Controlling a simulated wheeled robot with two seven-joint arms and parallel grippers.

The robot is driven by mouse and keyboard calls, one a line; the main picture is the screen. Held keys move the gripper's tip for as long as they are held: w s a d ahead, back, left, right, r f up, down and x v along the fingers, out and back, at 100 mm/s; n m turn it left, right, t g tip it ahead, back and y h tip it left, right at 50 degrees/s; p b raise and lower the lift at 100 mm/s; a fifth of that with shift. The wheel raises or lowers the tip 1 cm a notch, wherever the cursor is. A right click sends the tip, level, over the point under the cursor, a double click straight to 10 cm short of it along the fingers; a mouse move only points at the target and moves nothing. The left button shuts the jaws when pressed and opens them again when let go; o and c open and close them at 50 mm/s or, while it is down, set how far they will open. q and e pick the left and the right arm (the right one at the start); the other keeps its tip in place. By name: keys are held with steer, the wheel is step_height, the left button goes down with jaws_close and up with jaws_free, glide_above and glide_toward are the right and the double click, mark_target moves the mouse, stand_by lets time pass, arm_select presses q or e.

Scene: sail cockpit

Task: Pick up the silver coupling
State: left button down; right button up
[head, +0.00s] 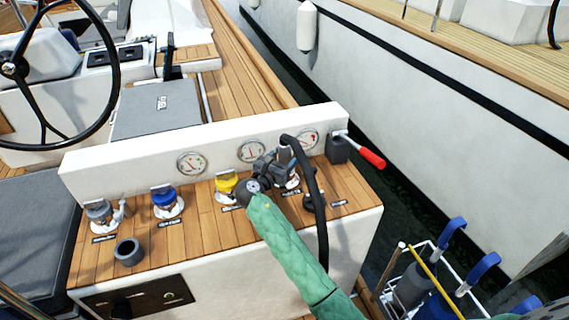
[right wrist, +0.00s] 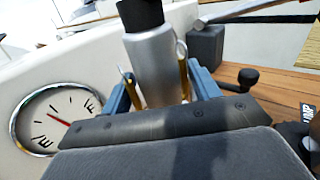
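The silver coupling (right wrist: 152,62) is a grey metal cylinder with a black hose end on top and a brass lever with a ring on each side. In the right wrist view it stands between the two blue fingers of my right gripper (right wrist: 160,92), close to both; whether they press on it is unclear. In the head view my right gripper (head: 275,168) is over the right part of the wooden panel, at the top of the black hose (head: 318,200), and largely hides the coupling. The coupling's lower end is hidden. My left gripper is not in view.
The wooden panel (head: 200,236) bears grey (head: 100,212), blue (head: 165,200) and yellow (head: 227,183) capped fittings and a loose dark ring (head: 128,251). A white wall with gauges (head: 191,163) stands behind. A red-handled lever (head: 370,157) juts out at right.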

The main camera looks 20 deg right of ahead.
mark_target(284, 150)
steer(key=c, duration=1.1)
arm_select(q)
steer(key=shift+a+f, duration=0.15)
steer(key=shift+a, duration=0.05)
arm_select(e)
steer(key=shift+r, duration=0.1)
steer(key=shift+c, duration=0.5)
